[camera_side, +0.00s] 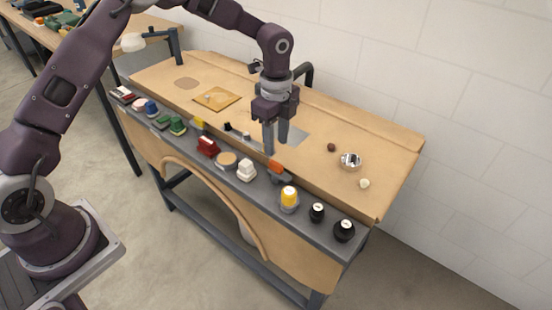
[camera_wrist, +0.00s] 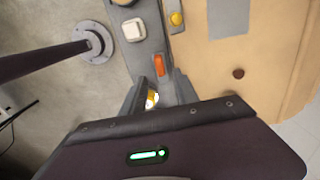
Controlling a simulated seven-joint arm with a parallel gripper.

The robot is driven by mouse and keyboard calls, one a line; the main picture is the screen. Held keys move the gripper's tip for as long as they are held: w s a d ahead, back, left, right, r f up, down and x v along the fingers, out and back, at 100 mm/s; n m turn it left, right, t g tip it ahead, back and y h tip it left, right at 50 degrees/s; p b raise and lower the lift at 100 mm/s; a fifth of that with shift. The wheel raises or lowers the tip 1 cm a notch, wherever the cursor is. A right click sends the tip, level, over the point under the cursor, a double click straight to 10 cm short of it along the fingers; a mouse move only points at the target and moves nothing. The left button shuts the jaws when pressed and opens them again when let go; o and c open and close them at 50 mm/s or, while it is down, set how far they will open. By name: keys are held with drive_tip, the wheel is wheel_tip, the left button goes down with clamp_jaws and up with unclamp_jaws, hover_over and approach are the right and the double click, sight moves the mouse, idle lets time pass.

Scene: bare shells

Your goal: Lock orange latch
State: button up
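The orange latch (camera_side: 278,168) sits on the grey strip along the bench's front edge, between a white block and a yellow-topped part. It also shows in the wrist view (camera_wrist: 159,65) as a short orange bar lying along the strip, just beyond my fingers. I cannot tell whether it is locked. My gripper (camera_side: 275,146) points down, above and close to the latch, and looks apart from it. In the wrist view my gripper (camera_wrist: 159,84) has its two fingers apart with nothing held between them.
The white block (camera_side: 246,169) and yellow-topped part (camera_side: 289,198) flank the latch closely. Black knobs (camera_side: 344,230) stand at the strip's right end. A red part (camera_side: 207,146) and round tan disc (camera_side: 227,160) lie leftward. A shiny bowl (camera_side: 350,160) and brown ball (camera_side: 331,147) sit on the tabletop.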

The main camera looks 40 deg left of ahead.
sight(276, 163)
wheel_tip(276, 163, down, 7)
drive_tip(key=shift+r, duration=0.1)
clamp_jaws()
